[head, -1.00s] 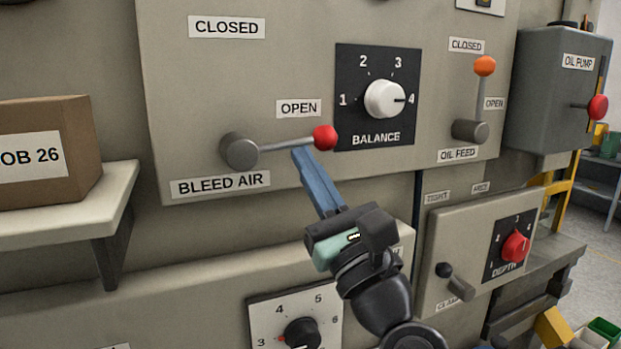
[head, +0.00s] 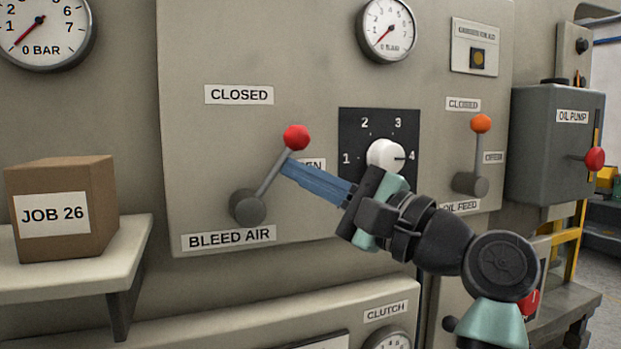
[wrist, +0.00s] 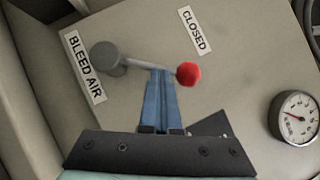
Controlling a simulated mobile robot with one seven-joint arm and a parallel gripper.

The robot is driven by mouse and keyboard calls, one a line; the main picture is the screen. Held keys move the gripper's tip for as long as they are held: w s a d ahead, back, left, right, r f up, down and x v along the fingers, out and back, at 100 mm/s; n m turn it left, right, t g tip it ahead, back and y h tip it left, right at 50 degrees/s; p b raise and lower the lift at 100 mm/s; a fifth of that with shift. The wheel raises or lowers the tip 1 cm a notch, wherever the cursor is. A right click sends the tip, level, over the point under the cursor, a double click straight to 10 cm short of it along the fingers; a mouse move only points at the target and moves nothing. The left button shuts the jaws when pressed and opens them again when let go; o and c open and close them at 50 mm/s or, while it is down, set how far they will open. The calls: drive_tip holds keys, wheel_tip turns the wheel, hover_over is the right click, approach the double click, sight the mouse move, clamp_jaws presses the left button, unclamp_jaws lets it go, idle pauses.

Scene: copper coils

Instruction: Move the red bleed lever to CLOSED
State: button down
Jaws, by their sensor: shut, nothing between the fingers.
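The bleed lever has a red ball (head: 296,138) on a grey rod that rises from a round grey hub (head: 248,207) above the BLEED AIR label (head: 229,238). The rod tilts up and to the right, between the CLOSED label (head: 239,95) and the partly hidden OPEN label (head: 314,164). My gripper (head: 287,168) has its blue fingers shut and empty, with the tips against or very near the rod just below the ball. In the wrist view the fingertips (wrist: 161,72) meet the rod beside the red ball (wrist: 188,73).
The white balance knob (head: 385,155) is just behind my wrist. The orange-tipped oil feed lever (head: 481,124) stands to the right. A shelf (head: 110,250) with a JOB 26 box (head: 62,208) juts out at left. The panel around the CLOSED label is clear.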

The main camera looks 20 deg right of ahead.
drive_tip(key=shift+a+r+n+g+h+p, duration=0.15)
drive_tip(key=shift+a+r+n+g+p, duration=0.35)
drive_tip(key=shift+n, duration=0.55)
drive_tip(key=shift+a+r+n+g+h+p, duration=0.1)
drive_tip(key=shift+a+r+n+g+p, duration=0.25)
drive_tip(key=shift+a+n+g+p, duration=0.5)
drive_tip(key=shift+a+r+n+g+h+p, duration=0.2)
drive_tip(key=shift+a+r+n+g, duration=0.2)
drive_tip(key=shift+n, duration=0.8)
drive_tip(key=shift+w+d, duration=0.1)
